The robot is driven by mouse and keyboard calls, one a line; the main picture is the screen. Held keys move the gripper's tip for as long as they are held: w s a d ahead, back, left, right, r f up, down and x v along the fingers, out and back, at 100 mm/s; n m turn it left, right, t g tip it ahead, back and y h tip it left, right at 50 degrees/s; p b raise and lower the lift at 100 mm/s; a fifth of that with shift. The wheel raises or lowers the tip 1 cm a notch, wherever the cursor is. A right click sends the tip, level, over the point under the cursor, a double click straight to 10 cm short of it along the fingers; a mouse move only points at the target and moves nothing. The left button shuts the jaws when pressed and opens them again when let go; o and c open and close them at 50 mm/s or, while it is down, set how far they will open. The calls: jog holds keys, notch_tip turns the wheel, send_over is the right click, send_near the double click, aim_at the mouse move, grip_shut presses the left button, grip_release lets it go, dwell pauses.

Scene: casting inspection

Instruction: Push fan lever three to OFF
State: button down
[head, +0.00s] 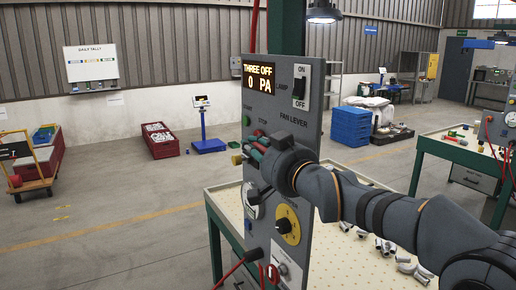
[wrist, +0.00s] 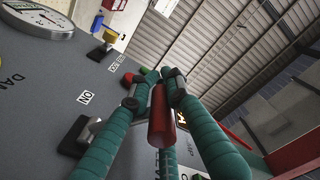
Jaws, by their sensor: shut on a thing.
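The grey control panel (head: 282,118) stands upright, with a FAN LEVER label near my gripper. Its amber display (head: 259,76) reads "THREE OFF" and "0 PA". My gripper (head: 257,149) is at the panel's left part, below the START and STOP labels. In the wrist view, the green fingers of my gripper (wrist: 160,98) are closed around a red cylindrical handle (wrist: 161,122), which appears to be the fan lever's grip. The lever's base and pivot are hidden behind the fingers and wrist.
A lamp switch (head: 301,89) is at the panel's upper right. A yellow dial (head: 288,225) and a white-faced gauge (wrist: 38,15) are lower on the panel. Red cables hang at the panel's bottom.

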jog(key=c, duration=2)
grip_release()
jog(key=shift+r, duration=0.4)
jog(key=o, duration=0.4)
jog(key=shift+d+f, duration=0.1)
jog(key=shift+f, duration=0.05)
jog(key=shift+c, duration=0.2)
jog(key=shift+f, duration=0.1)
jog(key=shift+s, duration=0.1)
jog(key=v, duration=1.1)
jog(key=shift+s+d, duration=0.25)
jog(key=shift+s, duration=0.1)
jog(key=shift+w, duration=0.1)
